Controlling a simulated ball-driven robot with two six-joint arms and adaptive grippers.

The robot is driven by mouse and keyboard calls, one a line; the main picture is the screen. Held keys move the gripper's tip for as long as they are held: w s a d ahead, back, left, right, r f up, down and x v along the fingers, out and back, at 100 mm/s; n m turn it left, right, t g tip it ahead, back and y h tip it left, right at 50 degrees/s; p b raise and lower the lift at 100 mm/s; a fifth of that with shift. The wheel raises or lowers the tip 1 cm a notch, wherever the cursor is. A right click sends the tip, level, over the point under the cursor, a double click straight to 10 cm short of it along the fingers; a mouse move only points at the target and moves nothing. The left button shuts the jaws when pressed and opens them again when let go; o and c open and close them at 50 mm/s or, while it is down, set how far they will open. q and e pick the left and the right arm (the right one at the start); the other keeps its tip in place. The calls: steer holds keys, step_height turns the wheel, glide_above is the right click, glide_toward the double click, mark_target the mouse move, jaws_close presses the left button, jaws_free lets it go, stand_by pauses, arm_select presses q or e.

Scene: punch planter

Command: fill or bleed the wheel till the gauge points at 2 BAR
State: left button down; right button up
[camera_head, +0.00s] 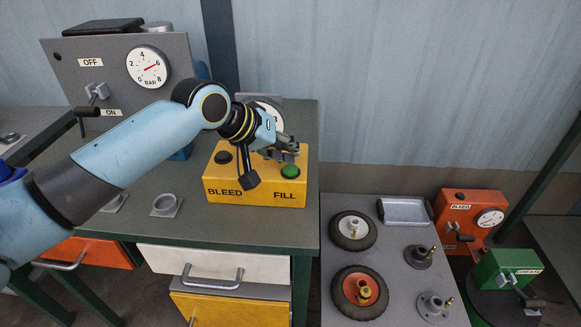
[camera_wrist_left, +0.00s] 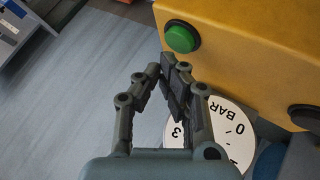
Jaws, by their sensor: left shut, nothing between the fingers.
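A yellow box (camera_head: 255,188) on the workbench has a black BLEED button (camera_head: 222,157) and a green FILL button (camera_head: 290,172). My left gripper (camera_head: 289,151) is shut and empty, just behind and above the green button. In the left wrist view the shut gripper (camera_wrist_left: 160,68) is near the green button (camera_wrist_left: 181,38), with a gap showing. A white gauge (camera_head: 266,104) behind the box is mostly hidden by my gripper; the wrist view shows part of its dial (camera_wrist_left: 234,117), and its needle cannot be read. Two wheels, white-hubbed (camera_head: 371,231) and orange-hubbed (camera_head: 343,288), lie on a grey table. My right gripper is out of view.
A grey panel (camera_head: 115,70) with an ON/OFF lever (camera_head: 86,111) carries another BAR gauge (camera_head: 147,67), needle near 6. An orange BLEED box (camera_head: 470,208) and a green box (camera_head: 507,268) stand at right. A grey ring holder (camera_head: 166,204) sits on the bench.

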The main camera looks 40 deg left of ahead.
mark_target(288, 166)
arm_select(q)
steer(key=shift+f, duration=0.35)
steer(key=shift+f, duration=0.45)
stand_by(1.0)
stand_by(4.1)
steer(key=shift+r+p, duration=0.9)
steer(key=shift+p, duration=0.25)
step_height(288, 166, up, 5)
steer(key=p, duration=0.6)
steer(key=shift+r, duration=0.1)
